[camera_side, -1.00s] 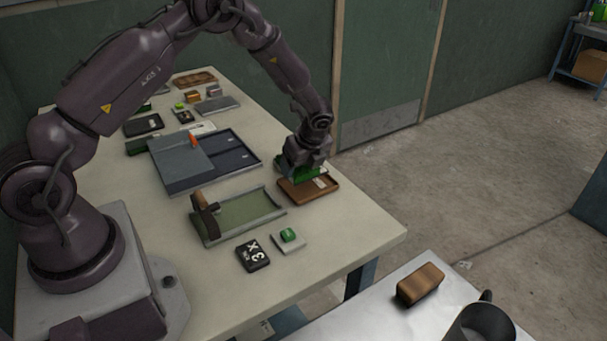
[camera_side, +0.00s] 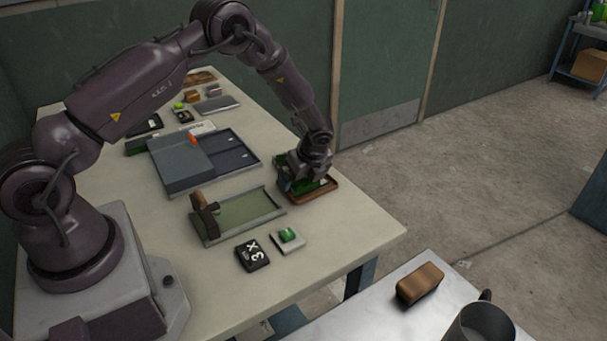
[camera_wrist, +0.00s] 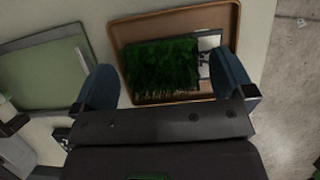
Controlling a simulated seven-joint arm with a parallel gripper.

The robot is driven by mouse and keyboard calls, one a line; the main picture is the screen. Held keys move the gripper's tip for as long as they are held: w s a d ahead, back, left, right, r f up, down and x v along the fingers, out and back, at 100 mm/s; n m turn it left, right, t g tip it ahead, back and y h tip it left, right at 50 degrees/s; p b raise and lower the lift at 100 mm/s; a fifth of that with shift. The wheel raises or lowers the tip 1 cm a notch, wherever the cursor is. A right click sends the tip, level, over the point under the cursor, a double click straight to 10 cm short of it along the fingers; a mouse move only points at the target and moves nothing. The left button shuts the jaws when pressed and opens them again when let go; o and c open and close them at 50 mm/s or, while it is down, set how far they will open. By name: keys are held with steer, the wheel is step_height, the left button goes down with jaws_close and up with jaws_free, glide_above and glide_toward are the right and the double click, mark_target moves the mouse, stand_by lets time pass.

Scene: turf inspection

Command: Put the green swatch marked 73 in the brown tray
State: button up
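The green swatch (camera_wrist: 160,67) is a dark grassy block with a pale label (camera_wrist: 208,42) at its right end in the wrist view; the marking is too small to read. It lies inside the brown tray (camera_wrist: 175,13), within the rim. The tray also shows in the side view (camera_side: 322,192), partly hidden by my gripper (camera_side: 300,180). In the wrist view my gripper (camera_wrist: 166,78) has its blue fingers spread wide, one on either side of the swatch. A narrow gap shows at the left finger; the right finger covers part of the label.
A green-floored tray (camera_side: 245,213) with a brown-handled tool (camera_side: 205,212) lies close by. A dark marked block (camera_side: 252,255) and a small green item on a pale square (camera_side: 287,238) are nearer. A grey panelled board (camera_side: 185,165) lies behind. The front right tabletop is clear.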

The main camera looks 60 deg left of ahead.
steer(key=s+d+r+n+t, duration=0.1)
steer(key=s+d+r+n, duration=0.15)
steer(key=r, duration=0.85)
steer(key=s+d+r+n, duration=0.15)
steer(key=d+r, duration=0.25)
steer(key=r, duration=0.7)
steer(key=s+d+r+n+t+h, duration=0.2)
steer(key=s+r+n, duration=0.3)
steer(key=s, duration=0.6)
steer(key=s+d+r+n+t+h, duration=0.2)
steer(key=s+d+r+n, duration=0.2)
steer(key=s+n, duration=0.5)
step_height(320, 180, up, 2)
steer(key=shift+s+d+r+t+h, duration=0.1)
steer(key=shift+s+d+t+h, duration=0.25)
steer(key=shift+s, duration=0.85)
